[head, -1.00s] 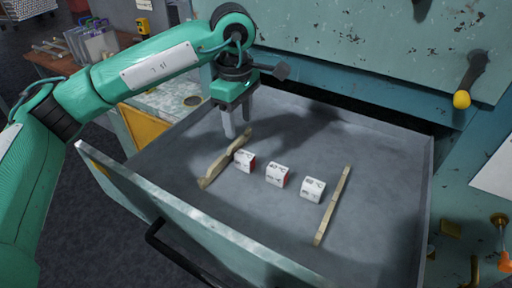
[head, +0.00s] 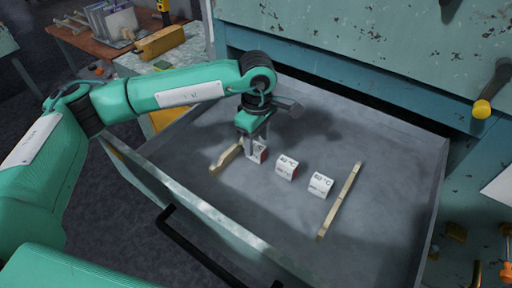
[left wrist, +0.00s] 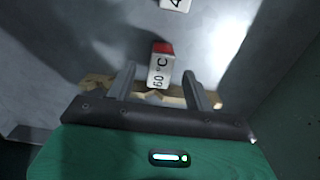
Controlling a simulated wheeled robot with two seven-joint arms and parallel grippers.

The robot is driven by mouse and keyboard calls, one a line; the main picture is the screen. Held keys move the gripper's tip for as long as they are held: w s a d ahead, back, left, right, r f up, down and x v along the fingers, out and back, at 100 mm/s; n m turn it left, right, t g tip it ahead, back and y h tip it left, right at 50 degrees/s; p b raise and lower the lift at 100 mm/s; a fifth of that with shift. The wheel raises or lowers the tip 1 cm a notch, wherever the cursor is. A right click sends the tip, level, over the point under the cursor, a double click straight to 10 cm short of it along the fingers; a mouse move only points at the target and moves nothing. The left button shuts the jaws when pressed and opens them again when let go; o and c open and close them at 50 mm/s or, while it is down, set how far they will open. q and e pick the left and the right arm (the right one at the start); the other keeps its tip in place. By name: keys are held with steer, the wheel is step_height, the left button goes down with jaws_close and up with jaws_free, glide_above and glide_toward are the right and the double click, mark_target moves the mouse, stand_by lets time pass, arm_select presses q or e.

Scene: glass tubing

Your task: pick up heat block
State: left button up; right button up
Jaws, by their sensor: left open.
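Three small white heat blocks with red sides lie in a row in the open grey drawer. The leftmost block (head: 259,154) reads "60 °C" in the left wrist view (left wrist: 160,72). The middle block (head: 287,167) and the right block (head: 320,185) stand apart from it. My left gripper (head: 252,150) is open and low over the leftmost block. In the left wrist view its fingers (left wrist: 159,68) stand on either side of that block, with gaps showing. In the head view the gripper partly hides this block. My right gripper is not in view.
A wooden strip (head: 226,158) lies left of the blocks, close to the gripper. Another strip (head: 340,202) lies to their right. The drawer walls (head: 190,205) enclose the area.

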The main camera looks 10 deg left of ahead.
mark_target(256, 145)
arm_select(q)
step_height(256, 145, down, 2)
steer(key=shift+a+f+p, duration=0.1)
steer(key=shift+a+p, duration=0.05)
steer(key=shift+p, duration=0.35)
steer(key=shift+f, duration=0.6)
steer(key=c, duration=1.1)
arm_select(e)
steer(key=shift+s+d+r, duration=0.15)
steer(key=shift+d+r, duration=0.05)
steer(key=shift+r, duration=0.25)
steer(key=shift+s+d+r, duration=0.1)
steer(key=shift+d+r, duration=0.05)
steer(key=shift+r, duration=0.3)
arm_select(q)
steer(key=shift+r, duration=0.15)
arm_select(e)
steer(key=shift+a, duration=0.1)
